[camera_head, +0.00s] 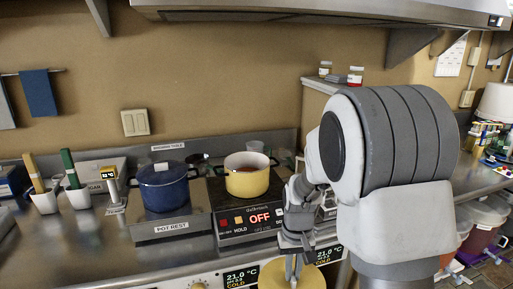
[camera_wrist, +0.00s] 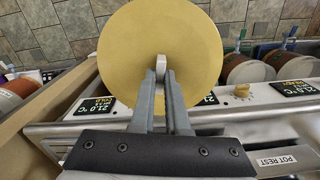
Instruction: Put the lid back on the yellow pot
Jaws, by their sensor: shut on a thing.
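The yellow pot (camera_head: 247,181) stands upright on the cooker with the "OFF" display, and its top is open. My gripper (camera_head: 293,265) is shut on the pale knob of the yellow lid (camera_head: 273,276), in front of the counter's front edge and to the lower right of the pot. The head view cuts off the lid's lower part. In the wrist view the lid (camera_wrist: 130,48) shows as a round yellow disc, with my gripper's fingers (camera_wrist: 162,78) on its knob. The lid is apart from the pot. The pot is not visible in the wrist view.
A blue pot (camera_head: 163,189) with its lid on stands on the "POT REST" plate, left of the yellow pot. White holders with green and yellow handles (camera_head: 71,168) are farther left. Glass jars (camera_head: 285,158) stand behind the yellow pot. Front panel displays (camera_head: 241,278) sit below the counter.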

